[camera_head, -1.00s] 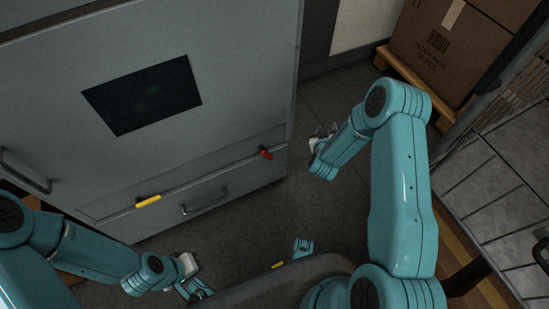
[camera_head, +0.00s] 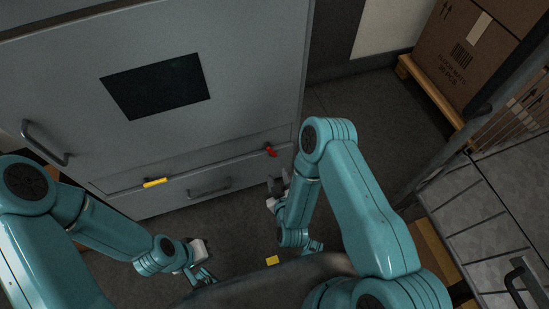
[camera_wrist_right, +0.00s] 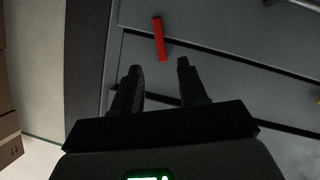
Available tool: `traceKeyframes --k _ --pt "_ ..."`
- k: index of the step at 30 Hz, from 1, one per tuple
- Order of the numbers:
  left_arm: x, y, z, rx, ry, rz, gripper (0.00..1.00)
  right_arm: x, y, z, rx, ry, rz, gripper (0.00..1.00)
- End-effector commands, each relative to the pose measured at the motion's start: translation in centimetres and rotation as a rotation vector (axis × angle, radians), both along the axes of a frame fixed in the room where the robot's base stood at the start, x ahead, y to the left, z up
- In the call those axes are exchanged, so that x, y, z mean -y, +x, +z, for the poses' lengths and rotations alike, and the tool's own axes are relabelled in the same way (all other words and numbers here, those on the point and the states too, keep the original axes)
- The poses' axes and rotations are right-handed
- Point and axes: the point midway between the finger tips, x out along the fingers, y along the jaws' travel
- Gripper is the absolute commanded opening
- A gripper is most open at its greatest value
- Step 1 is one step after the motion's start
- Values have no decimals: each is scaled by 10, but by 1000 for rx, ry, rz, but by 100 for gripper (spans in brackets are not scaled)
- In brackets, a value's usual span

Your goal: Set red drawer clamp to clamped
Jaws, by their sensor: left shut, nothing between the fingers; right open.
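The red drawer clamp (camera_head: 271,151) is a small red lever at the right end of the grey cabinet's drawer front. In the right wrist view the red clamp (camera_wrist_right: 158,38) stands nearly upright in the picture, tilted slightly, across a drawer seam. My right gripper (camera_head: 278,184) is just below the clamp in the head view. In the right wrist view the right gripper (camera_wrist_right: 160,68) is open, with the clamp beyond and between its fingertips, apart from them. My left gripper (camera_head: 205,275) is shut and empty, low in front of the cabinet.
A yellow clamp (camera_head: 155,183) lies along the same drawer seam at left, above the drawer handle (camera_head: 208,189). The cabinet (camera_head: 235,95) has a dark panel (camera_head: 156,86). Floor (camera_head: 370,115) behind my right arm is clear.

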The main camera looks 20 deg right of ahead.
Motion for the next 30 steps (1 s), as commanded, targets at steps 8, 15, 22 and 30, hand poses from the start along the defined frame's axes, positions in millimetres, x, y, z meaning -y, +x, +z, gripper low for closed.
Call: traceKeyframes --k 8,15,22,30 --pt "0 0 -23 0 0 0 0 11 61 -26 5 0 -2 43" --pt "-1 1 -32 2 1 5 0 16 94 -38 1 0 0 43" --pt "-2 2 -33 3 2 8 0 17 102 -40 0 0 0 43" --pt "-2 2 -33 3 2 8 0 17 102 -39 0 -1 0 10"
